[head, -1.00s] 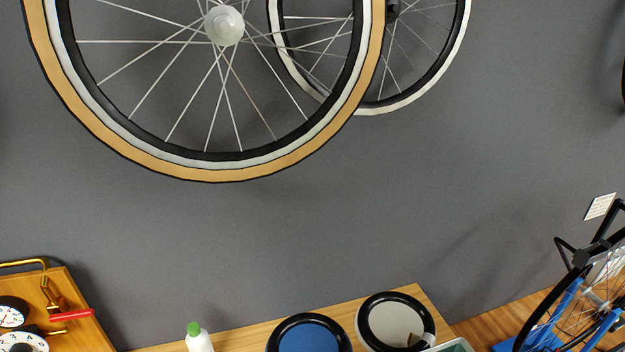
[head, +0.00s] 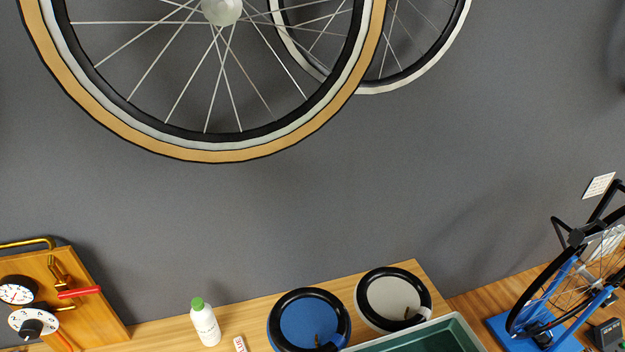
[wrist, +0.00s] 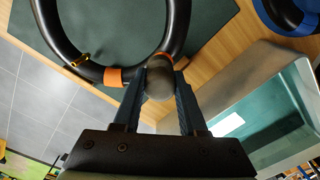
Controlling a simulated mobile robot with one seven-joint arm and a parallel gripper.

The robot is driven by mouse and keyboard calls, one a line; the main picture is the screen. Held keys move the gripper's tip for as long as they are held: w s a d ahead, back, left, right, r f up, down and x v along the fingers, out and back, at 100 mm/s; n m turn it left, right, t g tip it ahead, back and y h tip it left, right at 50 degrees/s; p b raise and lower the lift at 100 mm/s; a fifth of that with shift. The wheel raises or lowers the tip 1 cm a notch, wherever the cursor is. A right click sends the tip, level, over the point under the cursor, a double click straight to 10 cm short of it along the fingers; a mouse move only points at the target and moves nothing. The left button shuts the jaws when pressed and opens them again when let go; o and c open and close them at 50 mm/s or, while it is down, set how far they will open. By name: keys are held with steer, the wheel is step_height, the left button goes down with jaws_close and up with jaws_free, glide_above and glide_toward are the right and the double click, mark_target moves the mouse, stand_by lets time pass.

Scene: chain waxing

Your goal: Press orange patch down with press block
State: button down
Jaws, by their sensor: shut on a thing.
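In the wrist view my gripper (wrist: 160,95) is shut on a dark, round-ended press block (wrist: 160,82). Beyond the block lies a black inner tube (wrist: 183,28) on a dark green mat (wrist: 215,15). An orange patch (wrist: 113,76) shows on the tube, just left of the block and apart from it in the picture. A second bit of orange (wrist: 160,56) shows at the block's far end, partly hidden by it. I cannot tell whether the block touches the tube. The head view does not show my gripper, the block or the patch.
A brass valve (wrist: 80,60) sits on the tube. A green-lined tray (head: 440,335) is to the right of my gripper in the wrist view. A blue disc with a black ring (head: 310,320), a white one (head: 390,300) and a green-capped bottle (head: 205,322) stand on the bench.

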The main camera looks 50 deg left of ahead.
step_height(320, 180, up, 4)
steer(key=p, duration=0.3)
steer(key=shift+w+r, duration=0.1)
steer(key=shift+w, duration=0.05)
steer(key=shift+r+p, duration=0.5)
steer(key=shift+r, duration=0.7)
